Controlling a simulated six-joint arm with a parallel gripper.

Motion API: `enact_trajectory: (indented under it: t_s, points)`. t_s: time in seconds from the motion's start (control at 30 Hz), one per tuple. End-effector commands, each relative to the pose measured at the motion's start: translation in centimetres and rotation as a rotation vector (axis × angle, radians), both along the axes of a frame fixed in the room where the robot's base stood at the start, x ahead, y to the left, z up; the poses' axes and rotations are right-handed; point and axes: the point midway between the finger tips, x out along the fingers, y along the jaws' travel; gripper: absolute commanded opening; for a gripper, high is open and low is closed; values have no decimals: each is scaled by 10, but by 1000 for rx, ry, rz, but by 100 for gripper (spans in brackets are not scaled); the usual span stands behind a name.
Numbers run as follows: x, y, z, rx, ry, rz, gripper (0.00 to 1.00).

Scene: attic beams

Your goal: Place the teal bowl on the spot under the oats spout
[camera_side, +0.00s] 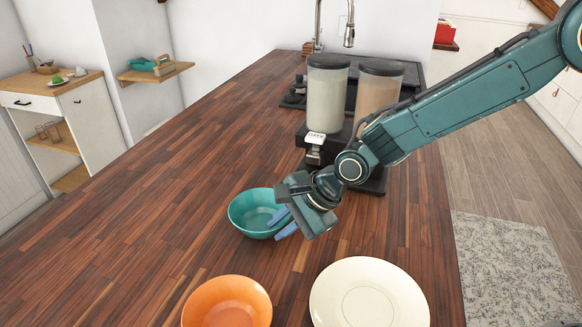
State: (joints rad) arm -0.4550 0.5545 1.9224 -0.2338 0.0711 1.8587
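The teal bowl (245,209) stands upright on the wooden counter, left of my gripper. My gripper (276,228) reaches down from the right at the bowl's right rim. Its two blue fingers are apart, one over the bowl's inside and the other towards its outer right side. Whether either touches the rim I cannot tell. The dispenser has two clear hoppers; the left one (326,98) holds pale contents. A small white label (315,138) marks its spout (313,155). The spot under this spout is hard to make out, and my arm hides part of the dispenser.
An orange bowl (228,306) and a cream plate (368,298) stand at the counter's near edge. The second hopper (378,88) has tan contents. A sink tap (348,35) rises behind. The counter (170,190) left of the teal bowl is clear.

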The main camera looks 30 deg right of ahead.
Motion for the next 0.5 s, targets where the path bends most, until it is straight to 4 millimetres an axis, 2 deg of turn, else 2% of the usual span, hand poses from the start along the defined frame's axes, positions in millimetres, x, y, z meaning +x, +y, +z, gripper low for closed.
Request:
enact_trajectory:
  t_s: [0.13,0.5]
  points:
    - [3,4,-7,0,0,0,15]
    - [3,4,-7,0,-1,0,15]
